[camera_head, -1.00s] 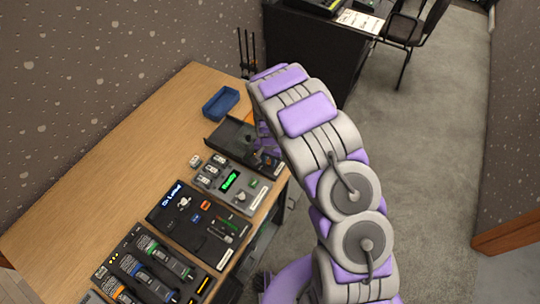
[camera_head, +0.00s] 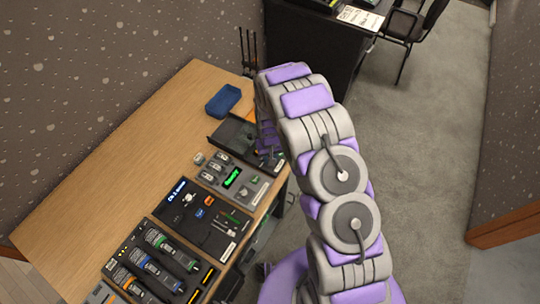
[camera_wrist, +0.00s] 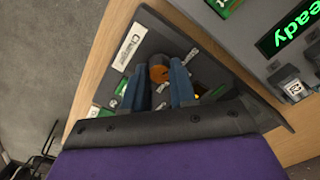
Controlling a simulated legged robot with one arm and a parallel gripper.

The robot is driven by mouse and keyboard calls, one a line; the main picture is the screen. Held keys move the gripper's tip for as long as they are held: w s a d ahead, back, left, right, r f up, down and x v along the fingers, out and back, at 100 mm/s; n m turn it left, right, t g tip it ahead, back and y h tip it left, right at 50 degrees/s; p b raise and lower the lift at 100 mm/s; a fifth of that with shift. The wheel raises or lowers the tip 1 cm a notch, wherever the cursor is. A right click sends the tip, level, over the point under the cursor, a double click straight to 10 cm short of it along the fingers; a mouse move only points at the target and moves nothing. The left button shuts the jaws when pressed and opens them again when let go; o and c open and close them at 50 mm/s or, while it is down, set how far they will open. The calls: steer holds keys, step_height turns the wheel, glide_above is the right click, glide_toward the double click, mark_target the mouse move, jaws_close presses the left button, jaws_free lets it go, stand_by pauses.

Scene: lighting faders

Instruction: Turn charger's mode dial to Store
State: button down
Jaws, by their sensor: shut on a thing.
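The charger (camera_wrist: 150,32) is a dark unit with a white "Charger" label, at the top left of the wrist view. In the head view the charger (camera_head: 228,130) is a dark tray-like unit near the table's right edge, partly behind my arm. My gripper (camera_wrist: 157,77) is shut on the dial, one blue-grey finger on each side. The fingers hide part of the dial and some labels. Its pointer direction cannot be told.
A grey unit (camera_head: 247,189) with a green "Ready" display sits close beside the charger. A dark panel (camera_head: 200,228) and a fader unit (camera_head: 150,262) stand nearer. A blue tray (camera_head: 223,100) lies behind the charger. Bare wood (camera_head: 120,160) lies to the left.

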steer(key=shift+s+f, duration=0.1)
steer(key=shift+s, duration=0.05)
steer(key=c, duration=0.9)
jaws_free()
steer(key=shift+r, duration=0.2)
step_height(320, 180, up, 17)
steer(key=shift+a+p, duration=0.1)
steer(key=shift+p, duration=0.85)
